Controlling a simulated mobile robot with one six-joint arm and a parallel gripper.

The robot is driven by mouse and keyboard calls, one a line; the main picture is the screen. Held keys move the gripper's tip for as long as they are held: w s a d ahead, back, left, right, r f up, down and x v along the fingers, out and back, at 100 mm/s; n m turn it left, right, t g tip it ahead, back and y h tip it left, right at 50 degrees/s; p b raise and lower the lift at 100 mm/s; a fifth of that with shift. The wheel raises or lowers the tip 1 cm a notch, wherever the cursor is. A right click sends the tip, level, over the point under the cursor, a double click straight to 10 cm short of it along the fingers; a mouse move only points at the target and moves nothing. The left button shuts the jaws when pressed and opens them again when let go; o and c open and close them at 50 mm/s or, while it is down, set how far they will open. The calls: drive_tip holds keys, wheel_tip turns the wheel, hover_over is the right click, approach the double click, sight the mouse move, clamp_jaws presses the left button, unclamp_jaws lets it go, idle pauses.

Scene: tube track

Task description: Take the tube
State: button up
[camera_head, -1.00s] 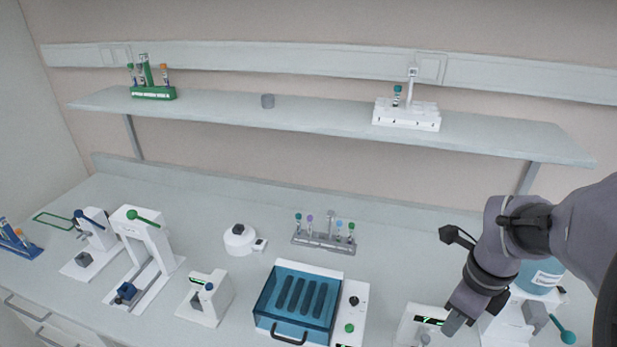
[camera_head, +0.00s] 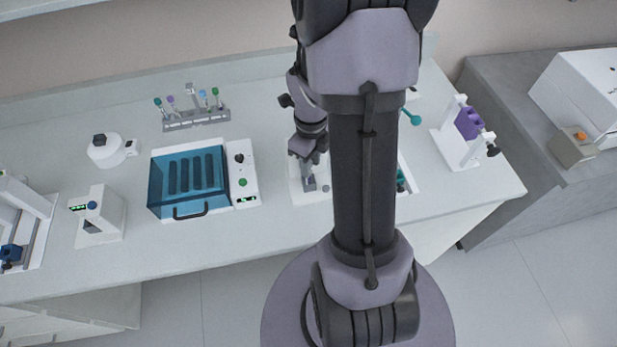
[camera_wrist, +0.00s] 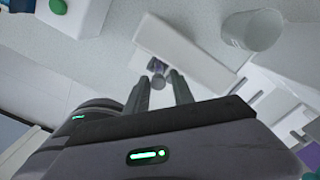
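Several tubes with coloured caps stand in a grey rack (camera_head: 180,124) at the back of the bench, left of my arm in the head view. My gripper (camera_head: 309,180) is low over a white device (camera_head: 297,190) right of the blue-lidded machine. In the wrist view my gripper (camera_wrist: 158,76) has its two fingers apart. A small grey round part (camera_wrist: 157,67) shows near the fingertips, in front of a white block (camera_wrist: 185,55). I cannot tell whether this part is a tube, or whether the fingers touch it.
The blue-lidded machine (camera_head: 188,180) is left of my gripper, with a small white device (camera_head: 100,215) beyond it. A white stand with a purple holder (camera_head: 468,122) is at the right. My arm hides part of the bench. The bench's front edge is close.

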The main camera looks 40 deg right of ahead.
drive_tip(key=f, duration=0.4)
drive_tip(key=shift+w+a+b, duration=0.15)
drive_tip(key=shift+w+b, duration=0.05)
drive_tip(key=shift+b, duration=0.2)
clamp_jaws()
drive_tip(key=shift+r, duration=0.15)
